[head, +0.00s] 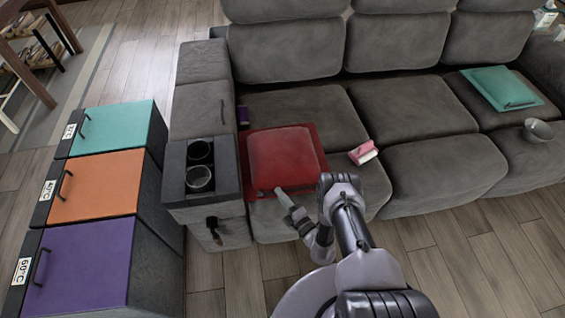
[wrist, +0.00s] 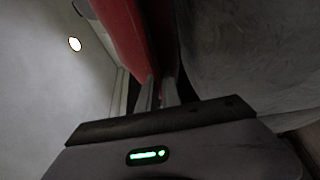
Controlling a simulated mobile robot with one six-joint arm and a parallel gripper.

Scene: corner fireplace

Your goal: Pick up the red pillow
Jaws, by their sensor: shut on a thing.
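The red pillow (head: 283,155) lies on the left seat of the grey sofa in the head view. It also shows as a red strip at the top of the wrist view (wrist: 128,35). My gripper (head: 281,194) is at the pillow's front edge. In the wrist view, my gripper's fingers (wrist: 159,88) are close together, with the red pillow between their tips. The gripper is shut on the pillow's edge.
A teal pillow (head: 503,88) and a bowl (head: 538,130) are at right. Teal, orange and purple lidded bins (head: 85,262) stand left of the cup-holder armrest (head: 203,206).

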